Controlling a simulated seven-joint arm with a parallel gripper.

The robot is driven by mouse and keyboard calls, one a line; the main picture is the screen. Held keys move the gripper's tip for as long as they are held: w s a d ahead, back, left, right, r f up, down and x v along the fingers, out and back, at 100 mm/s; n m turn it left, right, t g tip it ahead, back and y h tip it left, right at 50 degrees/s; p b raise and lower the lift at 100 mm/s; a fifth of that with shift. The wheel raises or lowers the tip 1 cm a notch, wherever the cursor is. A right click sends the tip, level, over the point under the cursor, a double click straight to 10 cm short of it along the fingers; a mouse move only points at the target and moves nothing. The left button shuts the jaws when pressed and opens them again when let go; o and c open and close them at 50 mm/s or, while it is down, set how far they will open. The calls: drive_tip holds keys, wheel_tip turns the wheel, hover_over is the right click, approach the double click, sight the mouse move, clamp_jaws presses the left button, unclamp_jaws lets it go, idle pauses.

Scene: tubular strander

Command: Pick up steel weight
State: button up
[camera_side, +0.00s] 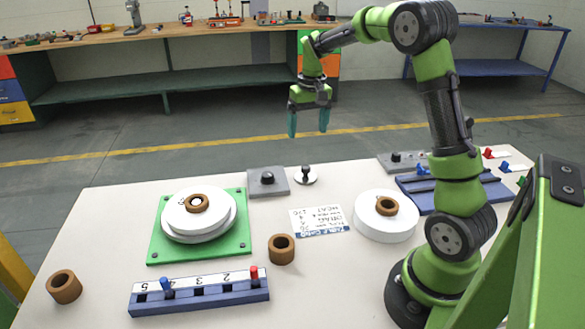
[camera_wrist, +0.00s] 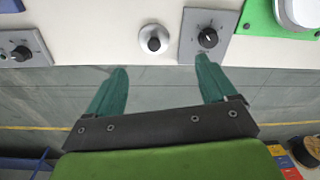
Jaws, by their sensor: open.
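What looks like the steel weight is a small round pale disc with a dark knob (camera_side: 306,175), standing upright at the far edge of the white table. It also shows in the wrist view as a pale disc with a dark knob (camera_wrist: 153,39), at top centre. My gripper (camera_side: 308,122) is open and empty, with teal fingers pointing down, well above the table near its far edge. In the wrist view my gripper (camera_wrist: 163,68) has its fingers apart, with the weight beyond the gap between the tips. Nothing hides the weight.
A grey plate with a black knob (camera_side: 281,190) stands close left of the weight. A green base (camera_side: 240,244) carries white discs. A white drum (camera_side: 372,228), brown rings (camera_side: 281,250), a blue numbered rack (camera_side: 215,296) and a printed card (camera_side: 318,228) are also on the table.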

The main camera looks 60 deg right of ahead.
drive_tip(key=w+d, duration=0.2)
drive_tip(key=d, duration=0.1)
drive_tip(key=n, duration=0.1)
approach(306, 167)
drive_tip(key=shift+g, duration=0.3)
drive_tip(key=f, duration=0.5)
drive_tip(key=shift+w+d+f, duration=0.15)
drive_tip(key=shift+w+f, duration=0.05)
drive_tip(key=shift+w, duration=0.15)
drive_tip(key=shift+a+f, duration=0.1)
drive_tip(key=shift+f, duration=1.25)
drive_tip(key=shift+a+f, duration=0.15)
drive_tip(key=shift+f, duration=1.25)
drive_tip(key=c, duration=1)
drive_tip(key=shift+r, duration=0.1)
drive_tip(key=shift+c, duration=0.2)
